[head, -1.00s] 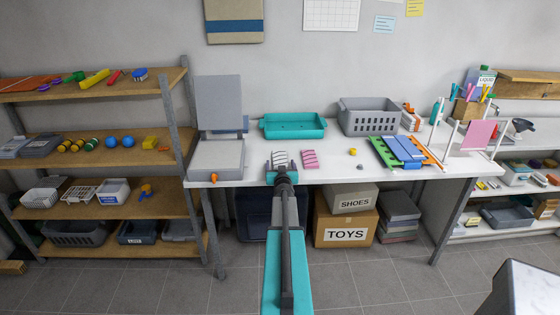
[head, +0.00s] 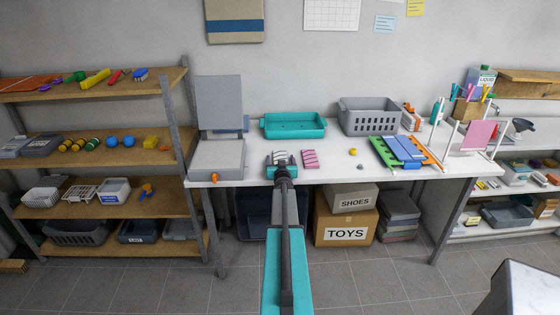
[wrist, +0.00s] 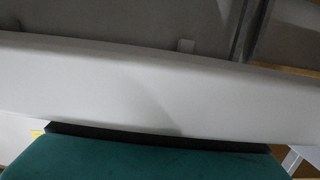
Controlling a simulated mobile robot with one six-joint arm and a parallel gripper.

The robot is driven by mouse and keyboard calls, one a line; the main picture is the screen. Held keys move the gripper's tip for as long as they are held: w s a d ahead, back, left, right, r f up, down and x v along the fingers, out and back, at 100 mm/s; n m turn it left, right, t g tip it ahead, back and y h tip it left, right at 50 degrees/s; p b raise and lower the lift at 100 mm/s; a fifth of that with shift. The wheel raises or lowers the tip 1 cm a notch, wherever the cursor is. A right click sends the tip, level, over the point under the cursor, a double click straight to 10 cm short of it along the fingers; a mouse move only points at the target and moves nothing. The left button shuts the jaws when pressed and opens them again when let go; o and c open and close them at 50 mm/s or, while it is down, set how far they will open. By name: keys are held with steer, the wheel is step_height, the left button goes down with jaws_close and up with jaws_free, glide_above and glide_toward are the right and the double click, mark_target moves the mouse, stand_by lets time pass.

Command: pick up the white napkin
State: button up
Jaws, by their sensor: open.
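A small white napkin with dark stripes (head: 280,154) lies on the white table, just left of a pink striped cloth (head: 310,159). My gripper (head: 281,159) is open at the table's front edge, its dark fingers apart and overlapping the napkin in the head view. The fingers and teal palm hide the napkin's near part. I cannot tell whether they touch it. In the wrist view a broad pale surface fills the middle, and I cannot make out the napkin there.
A teal tray (head: 294,131) and a grey basket (head: 343,120) stand behind on the table (head: 340,174). A grey open-lidded box (head: 217,160) is to the left. A small yellow object (head: 353,152) and coloured boards (head: 403,151) lie to the right. Shelves flank the table.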

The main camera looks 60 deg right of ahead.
steer(key=shift+c, duration=0.6)
steer(key=c, duration=1)
steer(key=shift+c, duration=0.2)
steer(key=shift+r, duration=0.1)
steer(key=shift+r+p, duration=0.45)
steer(key=shift+r, duration=0.35)
step_height(320, 180, up, 2)
steer(key=shift+r+p, duration=0.15)
steer(key=shift+p, duration=0.5)
steer(key=s+d+p, duration=0.1)
steer(key=s, duration=0.4)
steer(key=s+d+p, duration=0.1)
steer(key=s+p, duration=0.1)
steer(key=s, duration=0.3)
steer(key=s+d+r+p, duration=0.1)
steer(key=s+d, duration=0.1)
steer(key=s, duration=0.3)
steer(key=shift+s+p, duration=0.25)
steer(key=shift+p, duration=0.1)
